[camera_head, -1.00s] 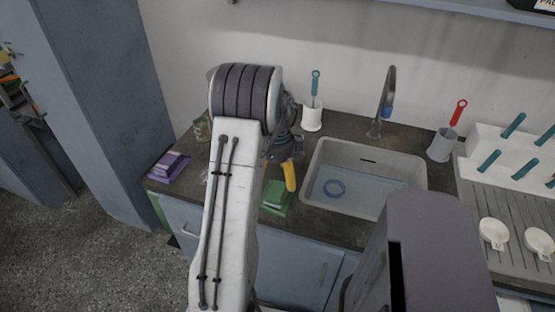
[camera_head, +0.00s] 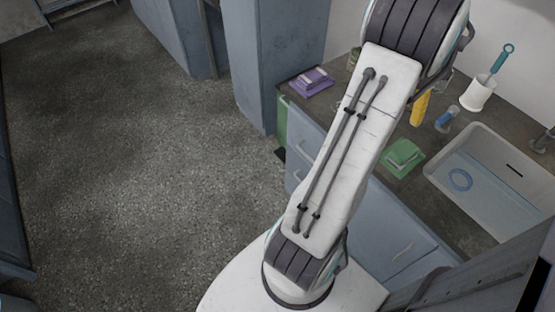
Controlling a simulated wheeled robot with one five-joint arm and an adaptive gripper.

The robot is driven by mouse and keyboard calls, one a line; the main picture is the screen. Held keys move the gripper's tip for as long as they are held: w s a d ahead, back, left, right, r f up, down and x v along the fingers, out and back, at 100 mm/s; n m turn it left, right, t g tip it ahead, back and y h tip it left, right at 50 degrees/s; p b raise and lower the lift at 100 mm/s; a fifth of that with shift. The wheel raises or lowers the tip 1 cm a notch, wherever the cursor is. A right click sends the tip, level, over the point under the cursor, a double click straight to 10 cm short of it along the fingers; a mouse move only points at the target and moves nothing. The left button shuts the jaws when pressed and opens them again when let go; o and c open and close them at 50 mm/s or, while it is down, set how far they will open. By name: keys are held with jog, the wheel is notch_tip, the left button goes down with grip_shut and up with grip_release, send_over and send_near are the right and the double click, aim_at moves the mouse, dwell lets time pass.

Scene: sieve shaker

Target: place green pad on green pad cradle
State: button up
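A green pad (camera_head: 405,151) shows on the dark counter, left of the sink and right of my arm. It appears to rest on a wider, flat green piece, the green pad cradle (camera_head: 393,166). The two greens blend, so I cannot tell how well the pad is seated. My arm rises across the middle of the view and leaves the frame at the top. My gripper is hidden behind the arm or out of frame, so its fingers and anything in them do not show.
A yellow object (camera_head: 420,107), a blue object (camera_head: 446,120) and a white holder (camera_head: 478,94) stand near the sink (camera_head: 437,173). The blue ring (camera_head: 459,180) lies in it. Open floor (camera_head: 150,170) is at left.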

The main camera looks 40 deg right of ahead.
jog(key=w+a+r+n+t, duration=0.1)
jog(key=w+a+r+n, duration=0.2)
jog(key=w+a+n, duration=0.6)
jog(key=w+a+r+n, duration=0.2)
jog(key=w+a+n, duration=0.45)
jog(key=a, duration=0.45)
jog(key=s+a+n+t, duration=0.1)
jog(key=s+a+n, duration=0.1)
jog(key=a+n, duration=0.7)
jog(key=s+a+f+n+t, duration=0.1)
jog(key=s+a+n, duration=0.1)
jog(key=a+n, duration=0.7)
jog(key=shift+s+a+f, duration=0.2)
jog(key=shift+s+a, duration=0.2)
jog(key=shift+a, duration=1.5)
